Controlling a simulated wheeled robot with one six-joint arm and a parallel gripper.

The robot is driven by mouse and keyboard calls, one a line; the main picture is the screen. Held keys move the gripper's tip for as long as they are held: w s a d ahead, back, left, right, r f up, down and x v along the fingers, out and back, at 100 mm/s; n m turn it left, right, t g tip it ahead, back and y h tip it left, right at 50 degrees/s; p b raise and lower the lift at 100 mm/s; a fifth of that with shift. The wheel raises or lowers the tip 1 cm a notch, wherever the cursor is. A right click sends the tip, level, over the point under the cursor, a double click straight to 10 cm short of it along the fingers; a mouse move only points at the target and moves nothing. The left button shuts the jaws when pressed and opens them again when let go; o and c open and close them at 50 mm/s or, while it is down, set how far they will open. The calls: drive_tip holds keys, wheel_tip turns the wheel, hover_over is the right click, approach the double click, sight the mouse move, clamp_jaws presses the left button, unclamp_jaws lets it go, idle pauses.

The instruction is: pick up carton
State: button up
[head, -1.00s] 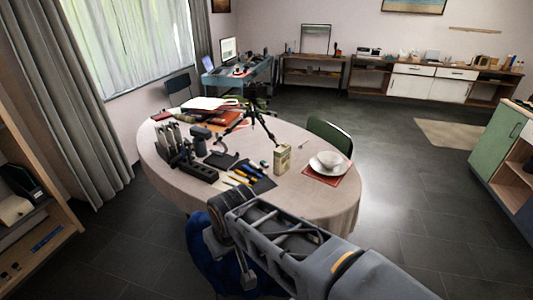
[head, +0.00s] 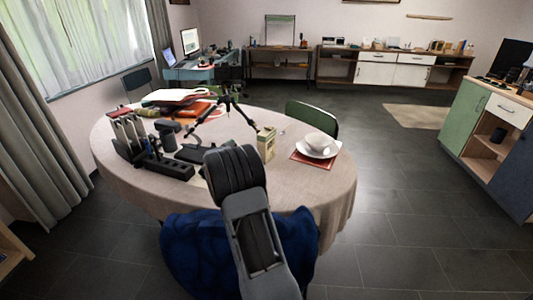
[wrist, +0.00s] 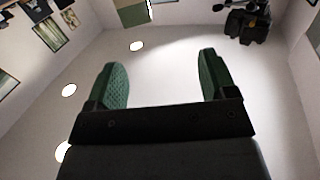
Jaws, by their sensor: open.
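A white bowl on a plate (head: 317,146) sits on a red mat right of the carton. A black rack (head: 150,158) and several tools and books crowd the table's left. A green chair (head: 312,117) stands behind the table, and a blue seat (head: 190,250) in front.

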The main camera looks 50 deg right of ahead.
sight(261, 139)
drive_tip(key=d, duration=0.3)
drive_tip(key=d+f+g, duration=0.1)
drive_tip(key=d, duration=0.2)
drive_tip(key=d+m+g+h, duration=0.1)
drive_tip(key=d, duration=0.2)
drive_tip(key=shift+w+d+f, duration=0.15)
drive_tip(key=shift+d+f, duration=0.05)
drive_tip(key=shift+f, duration=0.2)
drive_tip(key=shift+x, duration=3)
drive_tip(key=shift+c, duration=0.3)
drive_tip(key=c, duration=1.4)
drive_tip(key=shift+r, duration=0.1)
